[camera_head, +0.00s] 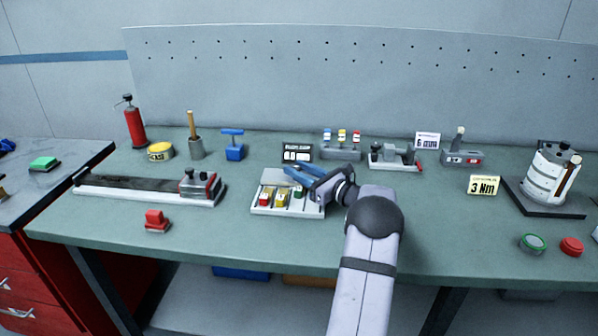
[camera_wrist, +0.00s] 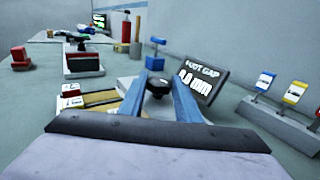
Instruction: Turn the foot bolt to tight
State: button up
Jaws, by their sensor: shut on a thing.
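The foot bolt has a black knob (camera_wrist: 158,86) that sits between my two blue fingers in the wrist view. My gripper (camera_head: 300,175) is shut on it, over the back of the label magazine (camera_head: 312,211). My fingers also show in the wrist view (camera_wrist: 156,80). The magazine is a pale tray with red, yellow and green label blocks at its front. The foot gap display (camera_wrist: 192,79) stands just behind the bolt and reads in mm; its first digits are hard to make out. In the head view the bolt is hidden by my fingers.
A "3 Nm" sign (camera_head: 484,186) stands right of my arm. A long rail fixture (camera_head: 150,189) and a red block (camera_head: 157,221) lie left. The front bench is mostly clear.

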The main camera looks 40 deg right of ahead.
jog(key=shift+r, duration=0.15)
jog(key=o, duration=1.1)
jog(key=shift+c, duration=0.2)
jog(key=shift+s, duration=0.1)
jog(key=shift+s+d+b, duration=0.2)
jog(key=shift+s+b, duration=0.05)
jog(key=shift+s, duration=0.95)
jog(key=shift+s+d+b, duration=0.2)
jog(key=shift+s+b, duration=0.1)
jog(key=shift+s, duration=0.85)
jog(key=shift+s+d+b, duration=0.2)
jog(key=shift+s+b, duration=0.05)
jog(key=shift+s, duration=0.95)
